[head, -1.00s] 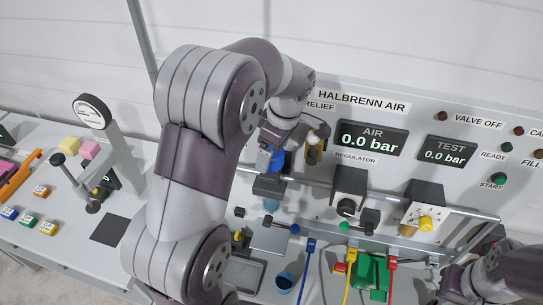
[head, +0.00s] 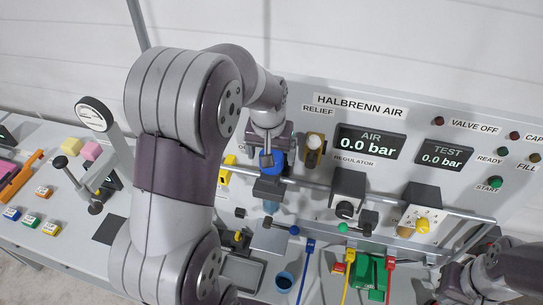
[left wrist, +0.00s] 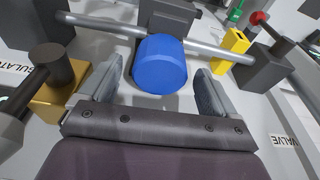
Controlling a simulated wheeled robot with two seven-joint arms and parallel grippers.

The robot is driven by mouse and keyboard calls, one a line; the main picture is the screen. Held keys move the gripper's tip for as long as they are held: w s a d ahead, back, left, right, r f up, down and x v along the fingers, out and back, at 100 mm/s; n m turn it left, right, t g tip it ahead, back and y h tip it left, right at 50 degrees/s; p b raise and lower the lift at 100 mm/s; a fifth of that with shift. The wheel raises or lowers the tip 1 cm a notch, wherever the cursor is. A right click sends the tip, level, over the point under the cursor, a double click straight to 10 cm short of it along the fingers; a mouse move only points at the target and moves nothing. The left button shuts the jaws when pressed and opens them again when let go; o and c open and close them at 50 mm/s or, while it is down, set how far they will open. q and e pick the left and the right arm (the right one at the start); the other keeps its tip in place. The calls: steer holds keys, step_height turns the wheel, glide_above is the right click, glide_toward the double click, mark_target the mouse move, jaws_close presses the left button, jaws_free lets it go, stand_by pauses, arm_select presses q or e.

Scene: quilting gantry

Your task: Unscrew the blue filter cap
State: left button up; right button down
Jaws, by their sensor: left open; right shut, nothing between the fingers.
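The blue filter cap (head: 281,162) sits on the dark filter head on the pipe, partly hidden by my left wrist in the head view. In the left wrist view the blue cap (left wrist: 160,63) shows as a faceted knob. My left gripper (left wrist: 156,88) is open, with one finger on each side of the cap's near end. Gaps show between the fingers and the cap. My right gripper (head: 462,284) is shut and empty at the lower right, away from the filter.
The brass relief valve (head: 314,150) stands close right of the left wrist. A yellow part (head: 227,170) is on its left. The regulator (head: 347,190) and a grey pipe (head: 410,198) run along the panel.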

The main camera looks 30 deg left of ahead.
arm_select(q)
steer(key=shift+m, duration=0.3)
steer(key=c, duration=1.3)
steer(key=n, duration=0.4)
steer(key=shift+g+y, duration=0.3)
steer(key=shift+d+f+n+b, duration=0.1)
steer(key=shift+f+n+b, duration=0.05)
steer(key=shift+n+b, duration=0.55)
steer(key=shift+n, duration=0.8)
steer(key=shift+n+y, duration=0.3)
